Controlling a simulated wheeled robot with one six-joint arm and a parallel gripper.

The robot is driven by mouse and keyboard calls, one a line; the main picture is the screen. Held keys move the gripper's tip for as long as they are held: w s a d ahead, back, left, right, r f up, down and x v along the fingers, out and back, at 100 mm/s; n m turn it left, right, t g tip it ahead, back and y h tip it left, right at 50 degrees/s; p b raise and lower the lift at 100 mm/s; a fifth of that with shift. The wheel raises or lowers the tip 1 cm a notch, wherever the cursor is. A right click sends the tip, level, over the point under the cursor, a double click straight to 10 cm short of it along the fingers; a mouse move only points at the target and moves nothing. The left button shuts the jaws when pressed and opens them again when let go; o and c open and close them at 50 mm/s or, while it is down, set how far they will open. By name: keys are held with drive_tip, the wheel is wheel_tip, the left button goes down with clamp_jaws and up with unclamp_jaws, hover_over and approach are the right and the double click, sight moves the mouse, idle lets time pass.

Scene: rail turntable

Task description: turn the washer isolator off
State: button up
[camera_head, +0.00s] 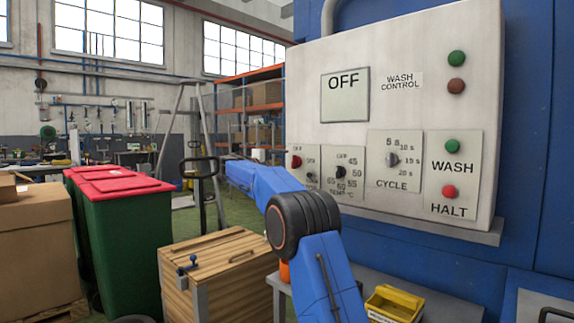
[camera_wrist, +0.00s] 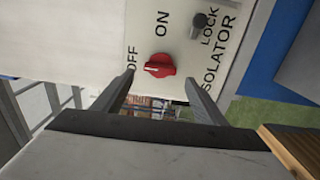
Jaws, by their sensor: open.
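The washer isolator is a red rotary knob (camera_wrist: 160,65) on a pale plate in the wrist view, with OFF printed to its left, ON above it and ISOLATOR to its right. A small dark lock knob (camera_wrist: 198,20) sits up and right of it by the word LOCK. In the head view the red isolator knob (camera_head: 296,161) is at the lower left of the control panel (camera_head: 410,50). My gripper (camera_wrist: 159,76) is open and empty, its two fingers on either side of the knob in the picture; I cannot tell whether they touch it. The knob's exact pointing is unclear.
More dials, the wash button (camera_head: 451,146) and the halt button (camera_head: 449,191) sit to the right on the panel. Below are a wooden crate (camera_head: 215,250) and a yellow bin (camera_head: 395,303). Green bins with red lids (camera_head: 115,185) stand at the left.

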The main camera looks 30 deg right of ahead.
drive_tip(key=v, duration=1.3)
drive_tip(key=shift+a, duration=0.3)
drive_tip(key=s+d+f+g+y, duration=0.1)
drive_tip(key=s+f+y, duration=0.25)
drive_tip(key=s, duration=0.75)
drive_tip(key=s+d+f+y, duration=0.15)
drive_tip(key=s+f, duration=0.35)
drive_tip(key=s, duration=0.5)
drive_tip(key=s+f+g+y, duration=0.1)
drive_tip(key=s+f+y, duration=0.35)
drive_tip(key=s, duration=0.65)
drive_tip(key=s+a+f+m+y, duration=0.2)
drive_tip(key=s+a+f, duration=0.4)
drive_tip(key=s+f, duration=0.5)
drive_tip(key=s+a+f+m+y, duration=0.2)
drive_tip(key=s+a+f+y, duration=0.3)
drive_tip(key=s+f, duration=0.7)
drive_tip(key=s+a, duration=0.1)
drive_tip(key=s, duration=0.7)
drive_tip(key=shift+t, duration=0.3)
drive_tip(key=shift+a+f+y, duration=0.1)
drive_tip(key=shift+y, duration=0.15)
